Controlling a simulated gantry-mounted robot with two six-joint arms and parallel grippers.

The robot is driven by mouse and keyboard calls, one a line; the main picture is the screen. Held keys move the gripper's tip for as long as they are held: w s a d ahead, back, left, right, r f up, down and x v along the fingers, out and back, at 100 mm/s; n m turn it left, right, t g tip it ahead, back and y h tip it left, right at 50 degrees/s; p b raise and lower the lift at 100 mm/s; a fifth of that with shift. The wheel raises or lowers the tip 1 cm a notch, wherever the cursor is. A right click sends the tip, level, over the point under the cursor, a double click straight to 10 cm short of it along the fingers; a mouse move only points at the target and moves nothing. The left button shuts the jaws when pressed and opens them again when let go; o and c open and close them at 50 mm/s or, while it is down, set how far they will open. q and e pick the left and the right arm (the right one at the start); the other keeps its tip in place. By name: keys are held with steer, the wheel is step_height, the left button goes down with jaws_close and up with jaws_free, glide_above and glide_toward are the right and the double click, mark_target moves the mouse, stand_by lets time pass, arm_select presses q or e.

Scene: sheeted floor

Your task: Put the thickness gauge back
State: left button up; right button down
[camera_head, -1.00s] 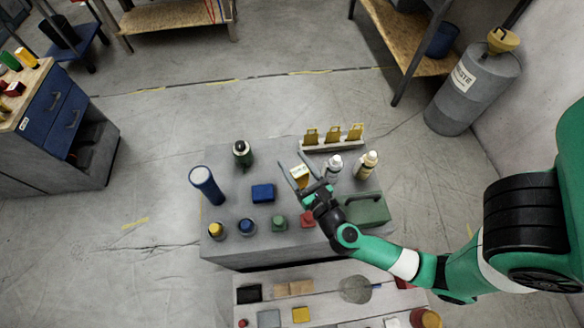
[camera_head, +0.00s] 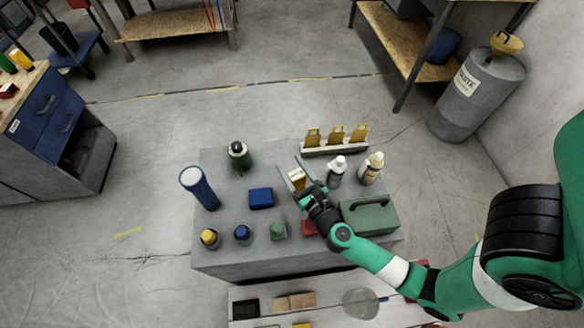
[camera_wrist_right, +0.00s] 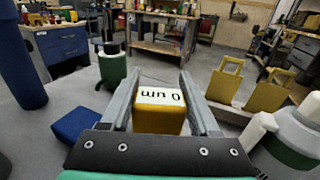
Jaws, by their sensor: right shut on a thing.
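My right gripper (camera_head: 291,166) is shut on the thickness gauge (camera_head: 298,177), a yellow block with a white label, above the middle of the grey table. In the right wrist view the gauge (camera_wrist_right: 159,115) sits between the two grey fingers, its label reading upside down; its lower part is hidden behind the gripper body. Two of the tags (camera_wrist_right: 225,80) also show in the right wrist view. My left gripper is out of view.
White-capped bottles (camera_head: 336,170) and a green case (camera_head: 370,215) stand right of the gripper. A blue block (camera_head: 261,198), a tall blue cylinder (camera_head: 199,188) and a dark green bottle (camera_head: 239,156) stand left. Small coloured items line the front. The table between green bottle and rack is clear.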

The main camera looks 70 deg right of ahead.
steer(key=shift+c, duration=0.6)
jaws_free()
steer(key=shift+f, duration=0.1)
steer(key=p+v, duration=0.1)
steer(key=v, duration=1.1)
steer(key=shift+r, duration=0.25)
steer(key=shift+a, duration=0.1)
